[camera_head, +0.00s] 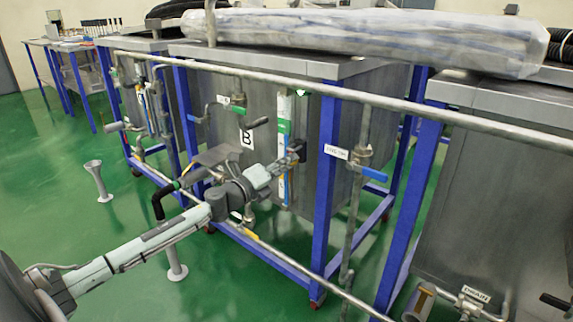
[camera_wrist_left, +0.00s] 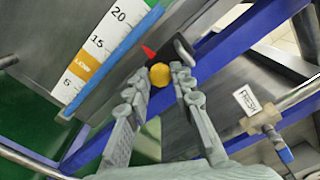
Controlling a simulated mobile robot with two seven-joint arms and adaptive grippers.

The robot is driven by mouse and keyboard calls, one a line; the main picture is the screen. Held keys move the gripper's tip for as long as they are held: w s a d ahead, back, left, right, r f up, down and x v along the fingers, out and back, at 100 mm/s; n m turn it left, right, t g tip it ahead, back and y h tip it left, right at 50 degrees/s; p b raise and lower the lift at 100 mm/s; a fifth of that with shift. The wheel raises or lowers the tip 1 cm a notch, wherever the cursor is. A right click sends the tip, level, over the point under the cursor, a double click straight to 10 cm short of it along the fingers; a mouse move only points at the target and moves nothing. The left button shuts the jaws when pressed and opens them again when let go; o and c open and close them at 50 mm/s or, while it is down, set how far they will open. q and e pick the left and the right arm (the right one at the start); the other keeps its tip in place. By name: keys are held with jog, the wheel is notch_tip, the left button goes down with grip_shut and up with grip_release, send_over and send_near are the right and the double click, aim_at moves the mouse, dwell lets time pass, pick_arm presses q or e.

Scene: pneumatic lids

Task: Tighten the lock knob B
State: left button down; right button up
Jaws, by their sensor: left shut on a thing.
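The lock knob B is a small round yellow knob (camera_wrist_left: 160,75) in the left wrist view, beside a red pointer (camera_wrist_left: 149,51) and a dark bracket (camera_wrist_left: 185,50). My left gripper (camera_wrist_left: 160,84) is shut on the knob, one fingertip on each side of it. In the head view my left gripper (camera_head: 283,162) reaches the dark bracket (camera_head: 297,150) at the measuring scale (camera_head: 283,130); the knob is hidden there by the fingers. A white label with a black B (camera_head: 246,138) is on the tank to the left. My right gripper is not in view.
A long pipe (camera_head: 400,103) crosses in front of the metal tanks. A blue frame post (camera_head: 323,190) and a valve with a blue handle (camera_head: 374,174) stand right of the gripper. A black-handled lever (camera_head: 158,207) is near my arm. Green floor is open at left.

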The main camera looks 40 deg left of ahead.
pick_arm(q)
jog(key=c, duration=1.3)
grip_release()
jog(key=s, duration=0.8)
jog(key=shift+a, duration=0.35)
jog(key=shift+f, duration=0.1)
